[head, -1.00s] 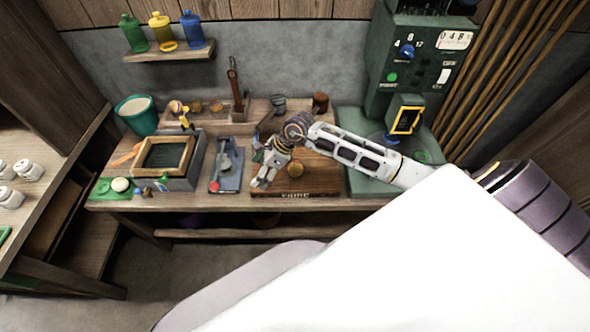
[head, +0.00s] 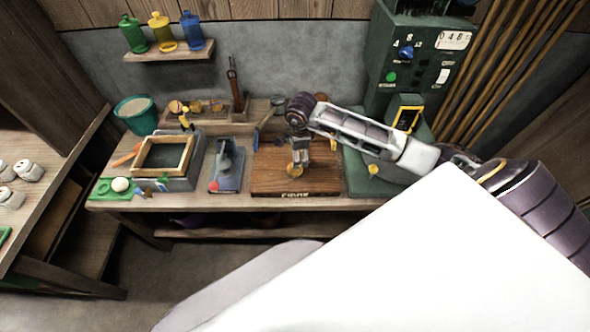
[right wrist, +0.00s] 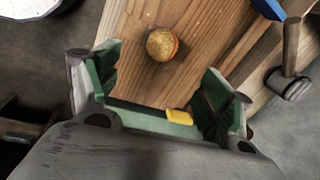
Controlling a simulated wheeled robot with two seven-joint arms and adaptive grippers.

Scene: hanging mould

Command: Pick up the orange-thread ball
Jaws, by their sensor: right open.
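The orange-thread ball (right wrist: 162,44), a small yellowish ball with an orange edge, rests on the wooden board (right wrist: 185,85) in the right wrist view. In the head view the ball (head: 295,171) shows just under my right gripper (head: 299,162), on the board (head: 285,188). In the right wrist view my right gripper (right wrist: 158,80) is open, its green-lined fingers spread left and right. The ball lies just past the fingertips, between their lines, and I see no contact. My left gripper is not in view.
A blue-grey stand (head: 227,172) and a framed box (head: 165,155) stand left of the board. A green machine (head: 405,80) stands to the right. A hammer-like tool (right wrist: 289,75) lies near the board in the right wrist view. Bottles (head: 161,31) stand on a shelf above.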

